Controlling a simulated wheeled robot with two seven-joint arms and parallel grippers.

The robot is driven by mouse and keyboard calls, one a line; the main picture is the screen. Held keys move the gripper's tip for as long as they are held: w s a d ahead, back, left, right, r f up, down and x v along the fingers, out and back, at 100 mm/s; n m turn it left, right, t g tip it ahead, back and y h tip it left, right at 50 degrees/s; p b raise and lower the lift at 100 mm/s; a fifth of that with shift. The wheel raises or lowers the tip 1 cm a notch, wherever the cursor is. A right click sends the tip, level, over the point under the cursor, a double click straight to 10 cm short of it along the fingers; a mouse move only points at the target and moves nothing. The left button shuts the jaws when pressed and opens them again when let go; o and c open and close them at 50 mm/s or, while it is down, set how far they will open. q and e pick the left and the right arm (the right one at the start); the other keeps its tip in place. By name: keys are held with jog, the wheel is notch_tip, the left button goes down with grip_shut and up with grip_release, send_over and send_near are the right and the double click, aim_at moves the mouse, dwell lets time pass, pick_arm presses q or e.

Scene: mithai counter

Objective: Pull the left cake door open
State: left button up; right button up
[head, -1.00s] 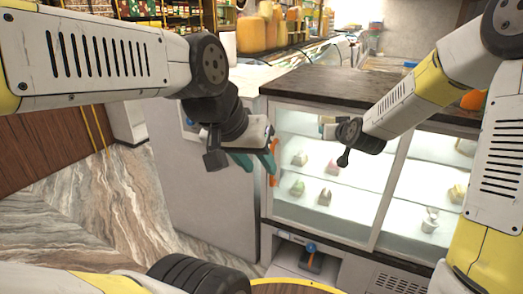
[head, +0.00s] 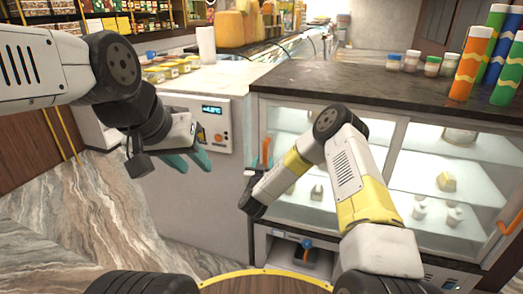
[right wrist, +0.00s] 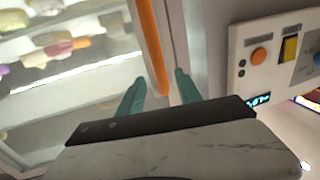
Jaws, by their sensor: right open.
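The left cake door (head: 292,117) is a glass door in a pale frame on the display case, and it looks closed. Its upright orange handle (head: 266,152) is near the left edge. In the right wrist view the handle (right wrist: 151,45) reaches down between the teal fingers of my right gripper (right wrist: 160,78). These fingers are open, one on each side, with gaps visible. My left gripper (head: 194,166) is open and empty, left of the case, before the grey cabinet.
A control panel (head: 209,123) is on the grey cabinet beside the case. The right door's orange handle (head: 508,222) is at the far right. Coloured tubes (head: 472,64) and small jars stand on the dark countertop (head: 340,82). Marble floor lies open at left.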

aim_at(265, 156)
jog(key=w, duration=0.5)
jog(key=shift+w+d, duration=0.35)
grip_shut()
dwell(1.1)
